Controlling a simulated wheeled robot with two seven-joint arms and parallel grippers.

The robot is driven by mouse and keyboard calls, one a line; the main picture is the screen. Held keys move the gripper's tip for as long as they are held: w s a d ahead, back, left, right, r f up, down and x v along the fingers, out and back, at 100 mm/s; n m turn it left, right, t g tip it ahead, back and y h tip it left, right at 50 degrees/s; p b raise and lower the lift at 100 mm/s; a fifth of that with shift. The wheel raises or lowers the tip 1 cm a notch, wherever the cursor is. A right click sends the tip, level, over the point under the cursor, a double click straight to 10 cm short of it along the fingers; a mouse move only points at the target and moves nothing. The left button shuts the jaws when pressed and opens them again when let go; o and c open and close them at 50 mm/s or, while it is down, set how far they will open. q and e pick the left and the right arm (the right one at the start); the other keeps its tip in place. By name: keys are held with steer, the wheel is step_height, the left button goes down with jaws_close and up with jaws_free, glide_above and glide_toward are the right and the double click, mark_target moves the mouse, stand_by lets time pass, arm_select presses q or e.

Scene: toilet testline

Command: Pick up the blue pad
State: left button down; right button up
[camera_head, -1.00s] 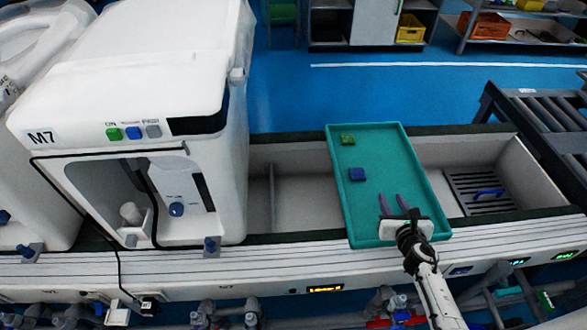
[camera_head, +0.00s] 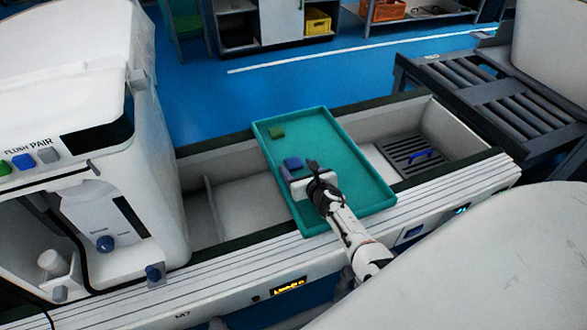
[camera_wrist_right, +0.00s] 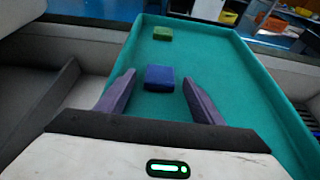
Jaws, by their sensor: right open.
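The blue pad (camera_head: 293,164) lies flat on the teal tray (camera_head: 350,172). In the right wrist view the blue pad (camera_wrist_right: 160,78) is ahead of my fingertips, centred between them. My right gripper (camera_head: 290,174) is over the tray, just on the near side of the pad. In the right wrist view the right gripper (camera_wrist_right: 158,85) is open with its two purple fingers apart and nothing between them. In the head view the gripper body partly hides its fingers. My left gripper is not in view.
A green pad (camera_head: 277,132) lies at the tray's far left corner. The tray sits across a long trough with raised rims. A white toilet unit (camera_head: 90,150) stands to the left. A drain grate with a blue handle (camera_head: 421,156) is to the right. The tray's right half is clear.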

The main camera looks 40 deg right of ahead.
steer(key=shift+w+f, duration=0.15)
steer(key=shift+w, duration=0.05)
steer(key=shift+c, duration=0.6)
steer(key=c, duration=1)
steer(key=shift+r, duration=0.2)
